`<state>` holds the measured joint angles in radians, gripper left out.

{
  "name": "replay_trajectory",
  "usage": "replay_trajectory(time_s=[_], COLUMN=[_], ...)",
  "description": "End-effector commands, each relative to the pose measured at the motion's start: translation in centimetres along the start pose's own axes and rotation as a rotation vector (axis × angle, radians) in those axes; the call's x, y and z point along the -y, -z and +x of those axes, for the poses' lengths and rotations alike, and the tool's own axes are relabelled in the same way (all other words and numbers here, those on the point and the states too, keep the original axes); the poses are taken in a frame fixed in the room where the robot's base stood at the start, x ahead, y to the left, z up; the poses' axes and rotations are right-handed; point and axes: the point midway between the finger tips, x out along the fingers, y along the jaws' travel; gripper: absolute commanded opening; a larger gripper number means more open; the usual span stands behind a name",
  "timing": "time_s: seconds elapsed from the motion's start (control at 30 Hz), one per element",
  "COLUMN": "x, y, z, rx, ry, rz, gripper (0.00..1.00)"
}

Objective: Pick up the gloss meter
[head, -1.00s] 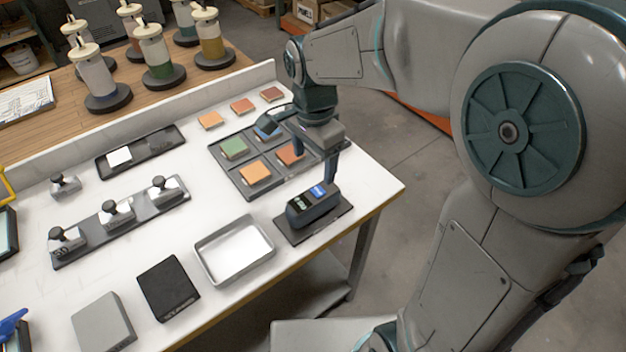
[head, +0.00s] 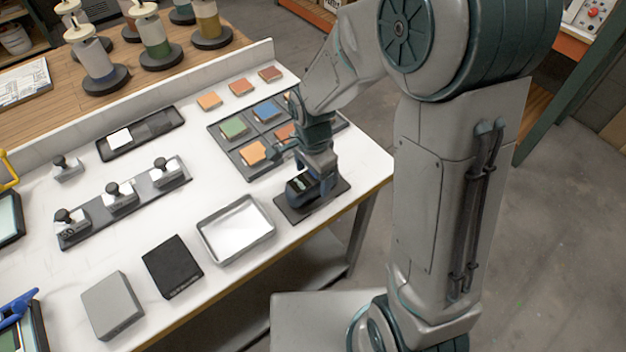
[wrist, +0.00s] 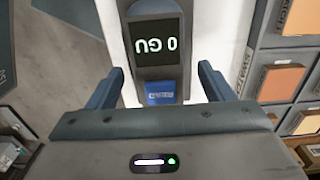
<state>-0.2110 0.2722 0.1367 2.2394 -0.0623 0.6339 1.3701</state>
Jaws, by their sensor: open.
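The gloss meter (head: 299,191) is a dark box-shaped device on a dark pad (head: 326,203) near the right front of the white bench. In the wrist view its screen (wrist: 158,42) reads "0 GU" upside down, with a blue label (wrist: 160,92) below. My gripper (head: 308,168) is close above and behind the meter in the head view and hides part of it. In the wrist view my gripper (wrist: 162,78) is open, with one finger on each side of the meter's near end. Gaps show between the fingers and the meter.
A compartment tray (head: 243,158) of coloured tiles lies just behind the meter. A shallow metal tray (head: 207,241) stands to its left, with a black block (head: 172,266) beyond. The bench's front right edge is close by.

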Motion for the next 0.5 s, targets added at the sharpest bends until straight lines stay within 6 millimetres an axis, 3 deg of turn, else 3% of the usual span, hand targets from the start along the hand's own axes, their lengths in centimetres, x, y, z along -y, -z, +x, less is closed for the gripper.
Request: replay_trajectory(time_s=[0.17, 0.43, 0.5], x=[0.0, 0.0, 0.0], y=[-0.1, -0.1, -0.1], z=[1.5, 1.7, 1.7], rx=[0.001, 0.000, 0.000], ry=[-0.002, 0.000, 0.000], rz=[0.000, 0.000, 0.000], gripper=[0.75, 0.75, 0.55])
